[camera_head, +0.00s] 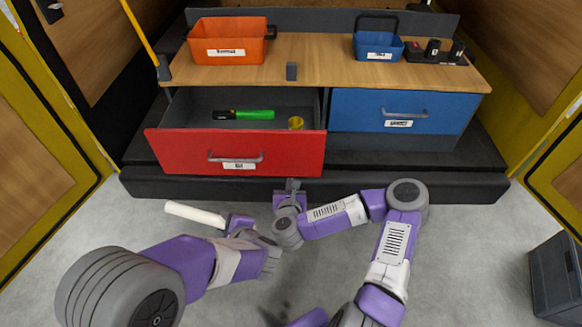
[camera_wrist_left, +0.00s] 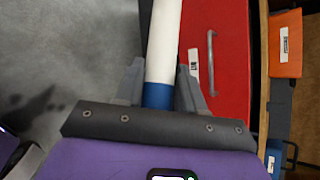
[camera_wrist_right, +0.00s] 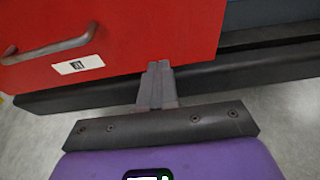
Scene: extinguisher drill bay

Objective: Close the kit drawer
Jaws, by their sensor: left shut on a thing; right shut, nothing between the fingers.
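The red kit drawer (camera_head: 180,155) stands open under the wooden worktop. It has a grey bar handle and a white label on its front. A green and black torch-like item (camera_head: 250,115) and a small yellow round item (camera_head: 296,123) lie inside it. My left gripper (camera_head: 230,222) is shut on a white rod (camera_head: 190,213), which has a blue band between the fingers in the left wrist view (camera_wrist_left: 158,92). The rod is in front of the drawer. My right gripper (camera_head: 293,186) is shut and empty, close to the drawer front's lower right; contact cannot be told.
A blue drawer (camera_head: 360,110) beside it is shut. An orange bin (camera_head: 228,45), a blue bin (camera_head: 378,46) and a dark holder with black cylinders (camera_head: 440,50) stand on the worktop (camera_head: 320,60). A dark plinth (camera_head: 420,185) runs below. A dark crate (camera_head: 556,280) stands at right.

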